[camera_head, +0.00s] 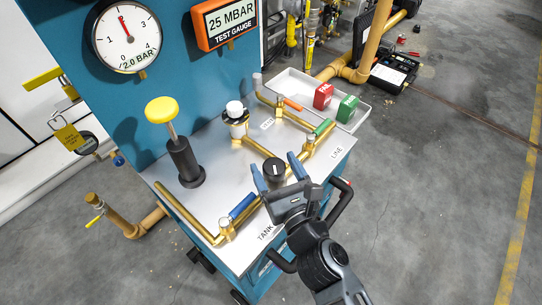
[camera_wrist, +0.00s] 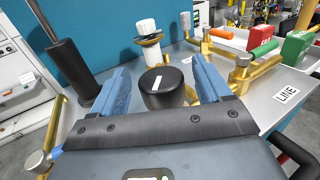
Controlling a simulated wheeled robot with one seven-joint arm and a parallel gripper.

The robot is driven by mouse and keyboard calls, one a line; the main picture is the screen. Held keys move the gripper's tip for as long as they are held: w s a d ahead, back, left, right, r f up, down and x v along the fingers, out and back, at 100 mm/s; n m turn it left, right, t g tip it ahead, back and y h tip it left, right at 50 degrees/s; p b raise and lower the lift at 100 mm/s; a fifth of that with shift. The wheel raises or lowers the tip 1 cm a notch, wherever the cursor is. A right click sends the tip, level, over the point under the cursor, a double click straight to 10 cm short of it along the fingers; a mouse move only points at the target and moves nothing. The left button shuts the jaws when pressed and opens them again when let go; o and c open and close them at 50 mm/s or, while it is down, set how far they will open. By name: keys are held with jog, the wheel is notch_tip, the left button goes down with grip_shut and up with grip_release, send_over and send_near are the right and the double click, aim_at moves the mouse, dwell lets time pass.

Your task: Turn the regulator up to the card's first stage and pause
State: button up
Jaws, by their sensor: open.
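The regulator knob (camera_head: 274,168) is black with a white pointer mark, on the brass pipework of the cart top. In the wrist view the knob (camera_wrist: 163,90) stands between the blue fingers of my gripper (camera_wrist: 157,76), with a gap showing on both sides. My gripper (camera_head: 279,174) is open around the knob in the head view. The test gauge (camera_head: 229,21) reads 25 MBAR. The round dial (camera_head: 127,36) is marked 2.0 BAR and its red needle points up, slightly left.
A yellow-topped hand pump (camera_head: 183,158) and a white-capped fitting (camera_head: 236,121) stand behind the knob. Valve handles are blue (camera_head: 242,206), green (camera_head: 325,127) and orange (camera_head: 292,104). A tray (camera_head: 284,83) holds red and green blocks. The floor at right is mostly clear.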

aim_at(271, 158)
jog(key=shift+x, duration=1.5)
jog(key=c, duration=1)
jog(key=shift+o, duration=0.2)
jog(key=shift+f+h+b, duration=0.25)
jog(key=shift+h+b, duration=0.05)
jog(key=shift+b, duration=0.4)
jog(key=shift+d+f+m+t+h+b, duration=0.1)
jog(key=shift+m+t+h+b, duration=0.3)
jog(key=shift+b, duration=0.85)
jog(key=shift+m+h+b, duration=0.5)
jog(key=shift+h+b, duration=0.1)
jog(key=shift+b, duration=0.4)
jog(key=shift+d+r+m+h+b, duration=0.15)
jog(key=shift+r+m+h+b, duration=0.1)
jog(key=shift+m+h+b, duration=0.25)
jog(key=o, duration=1)
jog(key=shift+r, duration=0.1)
jog(key=shift+c, duration=0.2)
